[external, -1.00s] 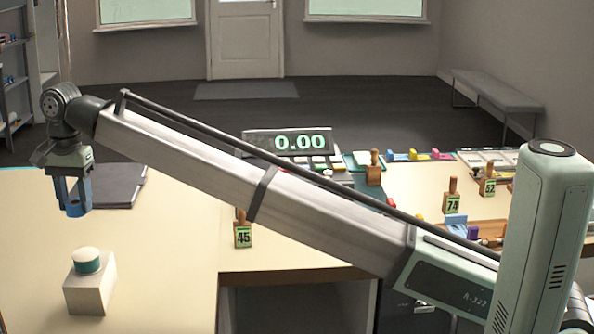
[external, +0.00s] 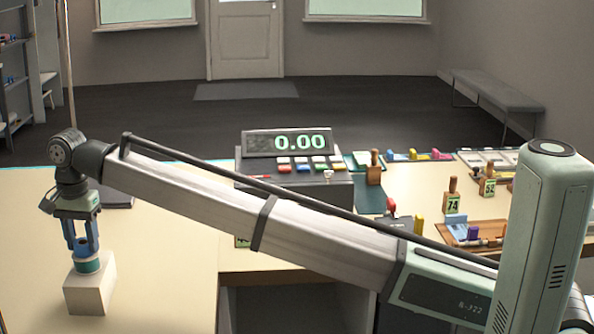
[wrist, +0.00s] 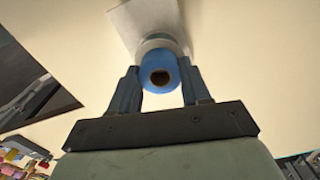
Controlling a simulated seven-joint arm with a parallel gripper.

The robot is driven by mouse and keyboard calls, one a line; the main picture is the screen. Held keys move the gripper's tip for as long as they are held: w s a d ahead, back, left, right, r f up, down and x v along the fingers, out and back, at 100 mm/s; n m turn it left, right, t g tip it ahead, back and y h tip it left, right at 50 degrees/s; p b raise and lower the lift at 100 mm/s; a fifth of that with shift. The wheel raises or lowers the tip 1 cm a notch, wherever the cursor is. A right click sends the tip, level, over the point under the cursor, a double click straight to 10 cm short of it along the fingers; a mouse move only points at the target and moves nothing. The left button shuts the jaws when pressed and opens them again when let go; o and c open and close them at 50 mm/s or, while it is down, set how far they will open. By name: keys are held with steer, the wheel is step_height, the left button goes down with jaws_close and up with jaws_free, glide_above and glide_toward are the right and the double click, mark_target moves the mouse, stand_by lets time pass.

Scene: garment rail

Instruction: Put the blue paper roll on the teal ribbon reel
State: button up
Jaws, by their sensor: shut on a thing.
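My gripper (external: 84,250) points down at the left of the external view, shut on the blue paper roll (external: 83,243). In the wrist view the roll (wrist: 160,72) sits between the two fingers, its brown hollow core facing the camera. The teal ribbon reel (external: 88,266) stands on a pale block (external: 88,294), right below the roll. In the wrist view the reel's whitish top (wrist: 156,42) shows partly behind the roll, slightly off-centre from it. I cannot tell whether the roll touches the reel.
The tan counter around the block is clear. A dark flat folder (external: 117,194) lies behind my gripper, and shows at the left in the wrist view. A register reading 0.00 (external: 293,165) and several stamps and small items stand to the right.

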mark_target(93, 239)
steer(key=o, duration=1)
steer(key=shift+f, duration=0.1)
step_height(93, 239, up, 12)
steer(key=shift+r, duration=0.15)
stand_by(0.3)
